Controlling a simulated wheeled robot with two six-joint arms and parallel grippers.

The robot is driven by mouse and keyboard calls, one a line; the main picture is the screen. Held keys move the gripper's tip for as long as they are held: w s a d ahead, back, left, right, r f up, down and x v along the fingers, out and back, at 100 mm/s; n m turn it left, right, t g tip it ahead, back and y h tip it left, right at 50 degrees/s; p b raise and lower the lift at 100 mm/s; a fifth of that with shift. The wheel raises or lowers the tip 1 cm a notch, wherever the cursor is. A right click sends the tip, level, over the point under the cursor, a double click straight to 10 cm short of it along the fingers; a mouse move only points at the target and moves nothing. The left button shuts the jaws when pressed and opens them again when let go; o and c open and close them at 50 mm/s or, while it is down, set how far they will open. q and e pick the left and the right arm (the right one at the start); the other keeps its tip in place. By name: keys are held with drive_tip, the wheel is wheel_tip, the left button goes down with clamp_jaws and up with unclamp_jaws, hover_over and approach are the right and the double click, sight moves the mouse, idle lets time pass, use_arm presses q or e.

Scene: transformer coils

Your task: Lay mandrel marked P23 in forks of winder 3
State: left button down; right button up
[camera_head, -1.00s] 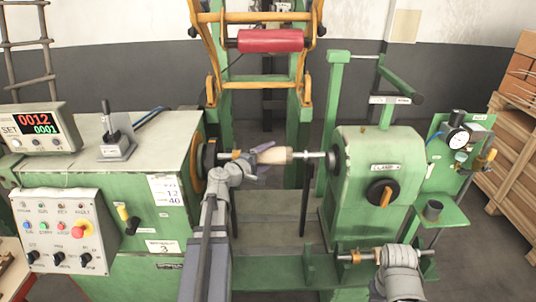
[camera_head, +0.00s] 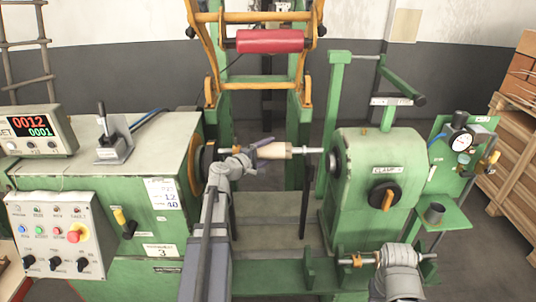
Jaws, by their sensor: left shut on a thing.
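A mandrel (camera_head: 276,151) with a pale wooden body, an orange collar on its left and a thin metal shaft spans the gap of winder 3 (camera_head: 164,217). My left gripper (camera_head: 264,150) is shut on the mandrel near the left of its wooden body. The mandrel's right shaft end lies level with the tailstock (camera_head: 375,165), close to its dark spindle. A dark upright fork post (camera_head: 306,205) stands under the right shaft; whether they touch cannot be told. No P23 marking is legible. My right arm is at lower right; its fingers cannot be made out.
A shaft with an orange collar (camera_head: 357,260) lies beside my right wrist on green supports. A red roller (camera_head: 270,41) hangs on a yellow frame above the gap. A control box (camera_head: 60,240) stands at left, and an air regulator panel (camera_head: 445,180) at right.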

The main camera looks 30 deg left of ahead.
use_arm(q)
drive_tip(key=shift+w+a+f+b, duration=0.6)
drive_tip(key=shift+w+f, duration=0.15)
drive_tip(key=shift+w, duration=0.2)
wheel_tip(320, 180, down, 5)
drive_tip(key=b, duration=0.5)
drive_tip(key=shift+f, duration=0.15)
drive_tip(key=shift+f+b, duration=0.2)
drive_tip(key=shift+b, duration=0.15)
unclamp_jaws()
drive_tip(key=p+v, duration=0.1)
drive_tip(key=v, duration=0.6)
drive_tip(key=shift+s, duration=0.4)
